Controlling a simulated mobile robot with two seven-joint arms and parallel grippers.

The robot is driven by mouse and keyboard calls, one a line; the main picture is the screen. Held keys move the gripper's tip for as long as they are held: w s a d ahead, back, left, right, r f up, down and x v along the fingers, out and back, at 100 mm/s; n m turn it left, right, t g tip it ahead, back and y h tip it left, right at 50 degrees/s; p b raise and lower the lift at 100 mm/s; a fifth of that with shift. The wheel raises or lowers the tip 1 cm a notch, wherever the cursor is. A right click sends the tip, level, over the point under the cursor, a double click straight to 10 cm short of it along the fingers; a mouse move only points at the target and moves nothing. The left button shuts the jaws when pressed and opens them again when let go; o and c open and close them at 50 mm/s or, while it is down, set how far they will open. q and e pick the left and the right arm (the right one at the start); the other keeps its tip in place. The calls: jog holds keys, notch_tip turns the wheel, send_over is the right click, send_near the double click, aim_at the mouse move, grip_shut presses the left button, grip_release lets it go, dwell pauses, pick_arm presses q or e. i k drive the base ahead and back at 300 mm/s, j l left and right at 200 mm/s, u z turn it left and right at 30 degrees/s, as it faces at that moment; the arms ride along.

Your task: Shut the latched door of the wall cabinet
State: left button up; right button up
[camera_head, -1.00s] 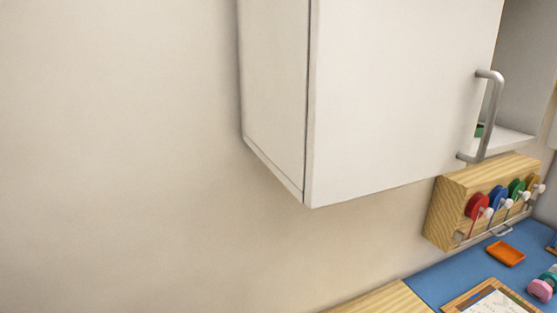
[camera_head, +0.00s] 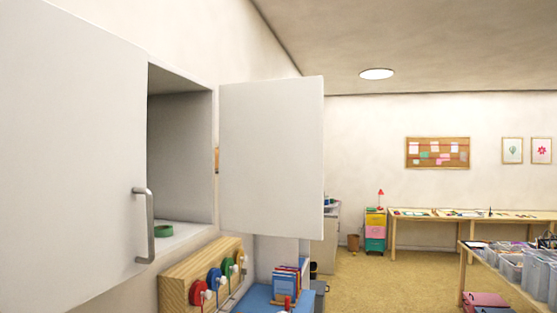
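The wall cabinet (camera_head: 182,158) is on the left wall, its grey interior partly in sight. The near door (camera_head: 75,150), white with a grey bar handle (camera_head: 147,225), covers the left part of the front. A second white door (camera_head: 272,155) stands swung open on the far side, out from the wall. A green ring-shaped item (camera_head: 164,231) lies on the cabinet floor inside. No latch can be made out. Neither of my grippers is in view.
Below the cabinet, a wooden rack (camera_head: 205,275) holds several coloured discs with white knobs. Blue books (camera_head: 286,282) stand on the blue worktop (camera_head: 258,297). A table with grey bins (camera_head: 540,272) is at right. Carpeted floor (camera_head: 400,280) is free in the middle.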

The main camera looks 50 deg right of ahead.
aim_at(270, 131)
jog(key=k+u, duration=0.2)
jog(key=u, duration=0.25)
jog(key=k+j+u, duration=0.1)
jog(key=u, duration=0.3)
jog(key=l+u, duration=0.2)
jog(key=l, duration=0.2)
jog(key=k+l+u, duration=0.2)
jog(key=l, duration=0.15)
jog(key=k+l, duration=0.1)
jog(key=l, duration=0.6)
jog(key=k+l, duration=0.1)
jog(key=l, duration=1.25)
jog(key=k+l, duration=0.15)
jog(key=l, duration=0.55)
jog(key=k+l, duration=0.1)
jog(key=l, duration=0.6)
jog(key=k+l, duration=0.1)
jog(key=l, duration=0.6)
